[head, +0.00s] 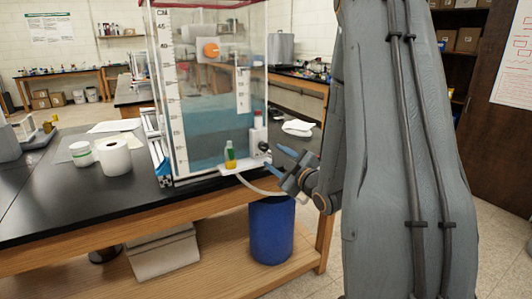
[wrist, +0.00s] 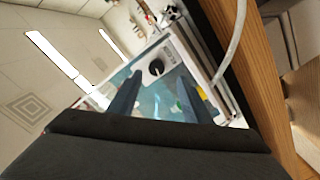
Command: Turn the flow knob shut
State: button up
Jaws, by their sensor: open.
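The flow knob (head: 264,147) is small, round and black, on the lower right side of a clear water tank (head: 180,110). In the wrist view the knob (wrist: 156,68) shows in the gap between my two fingers, on a pale plate with small dark lettering that I cannot read. My gripper (head: 272,158) is open and empty, just right of the knob in the head view. In the wrist view my gripper (wrist: 160,78) has its fingers on either side of the knob, apparently apart from it. Whether the tips reach around the knob is unclear.
A small bottle with green and yellow contents (head: 230,156) stands on a white ledge by the tank. A pale hose (head: 255,187) loops below my gripper. A white roll (head: 113,156) and jar (head: 82,153) stand on the black bench. A blue bin (head: 271,230) is below.

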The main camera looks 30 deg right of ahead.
aim_at(265, 148)
jog(key=shift+w+r+p, duration=0.15)
jog(key=shift+w+p, duration=0.35)
jog(key=shift+w, duration=1.4)
jog(key=shift+w+r+p, duration=0.1)
jog(key=shift+w+p, duration=0.35)
jog(key=shift+w, duration=1.45)
jog(key=c, duration=1.1)
